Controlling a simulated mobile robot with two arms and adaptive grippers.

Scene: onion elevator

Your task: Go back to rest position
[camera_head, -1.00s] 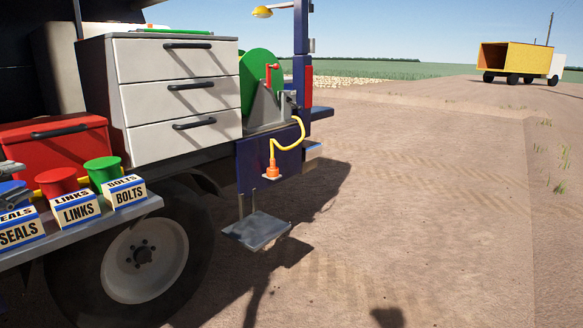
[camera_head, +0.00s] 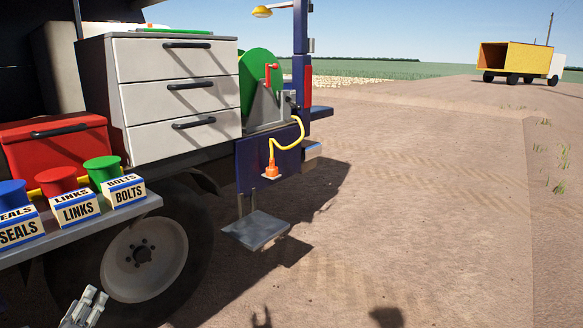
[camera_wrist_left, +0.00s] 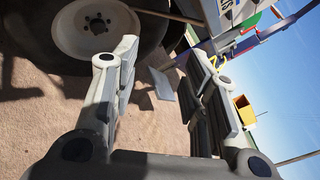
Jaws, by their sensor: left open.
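My left gripper (camera_head: 88,305) shows at the bottom left of the head view, in front of the truck's wheel (camera_head: 144,258) and below the shelf of bins. In the left wrist view its two fingers (camera_wrist_left: 165,78) stand apart with nothing between them, and the ground and wheel (camera_wrist_left: 95,25) lie beyond. The blue seals bin (camera_head: 14,195), red links bin (camera_head: 58,181) and green bolts bin (camera_head: 103,170) stand on the shelf, clear of the gripper. My right gripper is not in view.
The truck carries a white drawer cabinet (camera_head: 178,88), a red toolbox (camera_head: 55,145) and a green reel (camera_head: 258,82). A grey step (camera_head: 256,229) hangs low beside the wheel. Open dirt ground lies to the right, with a yellow truck (camera_head: 516,59) far off.

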